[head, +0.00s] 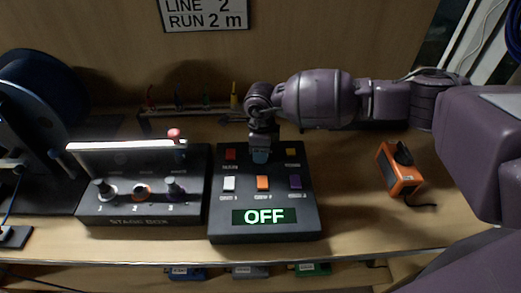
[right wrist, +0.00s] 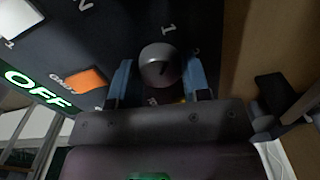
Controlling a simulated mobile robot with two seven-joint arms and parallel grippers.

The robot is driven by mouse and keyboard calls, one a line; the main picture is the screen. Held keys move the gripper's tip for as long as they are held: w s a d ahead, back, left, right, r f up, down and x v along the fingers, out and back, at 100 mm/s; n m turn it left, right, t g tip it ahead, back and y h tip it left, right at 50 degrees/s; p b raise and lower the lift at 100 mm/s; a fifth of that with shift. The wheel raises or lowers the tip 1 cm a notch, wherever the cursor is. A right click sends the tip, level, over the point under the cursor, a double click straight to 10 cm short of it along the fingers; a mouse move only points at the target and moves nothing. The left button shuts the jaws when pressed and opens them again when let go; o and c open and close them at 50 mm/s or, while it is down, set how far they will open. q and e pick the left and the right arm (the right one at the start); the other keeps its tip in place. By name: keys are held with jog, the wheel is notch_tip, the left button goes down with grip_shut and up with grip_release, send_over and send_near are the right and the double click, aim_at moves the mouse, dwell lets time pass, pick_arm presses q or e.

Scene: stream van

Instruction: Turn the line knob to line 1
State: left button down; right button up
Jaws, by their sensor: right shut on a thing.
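The console (head: 222,200) is a dark box with coloured buttons and a green-white display (head: 264,216) reading OFF. Its round grey line knob (right wrist: 160,65) shows in the right wrist view, between the blue fingertips of my right gripper (right wrist: 160,80), which is shut on it. A dark mark shows on the knob's top. Printed figures 1 and 2 stand on the panel around it. In the head view my right gripper (head: 261,156) reaches down at the console's upper middle and hides the knob. My left gripper is out of view.
A stage box (head: 140,215) with several knobs and a red-topped lever stands left of the console. An orange device (head: 398,172) lies to the right. A wall sign (head: 204,14) reads LINE 2, RUN 2 m. A dark reel (head: 40,100) stands at far left.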

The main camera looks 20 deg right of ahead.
jog(key=shift+n, duration=0.8)
jog(key=o, duration=0.9)
jog(key=shift+r, duration=0.15)
